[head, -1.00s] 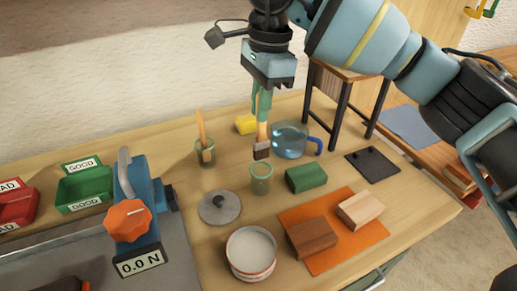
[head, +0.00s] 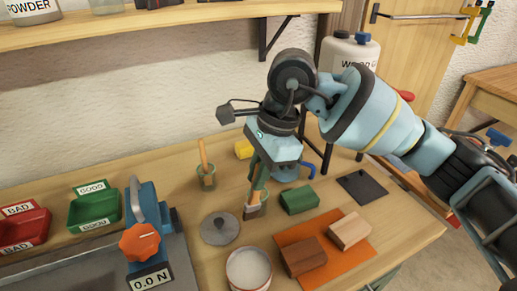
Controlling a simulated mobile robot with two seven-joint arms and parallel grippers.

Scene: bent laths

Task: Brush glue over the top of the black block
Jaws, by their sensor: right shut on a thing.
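My right gripper (head: 262,172) is shut on a brush (head: 254,198) with an orange-brown handle, pointing down. A flat black plate (head: 362,187) lies at the right. My left gripper is out of view.
The brown and pale blocks lie on an orange mat (head: 328,273). Another glass (head: 207,182) holds a wooden stick. A blue device (head: 148,235) with an orange knob and green (head: 95,208) and red (head: 24,225) bins stand left.

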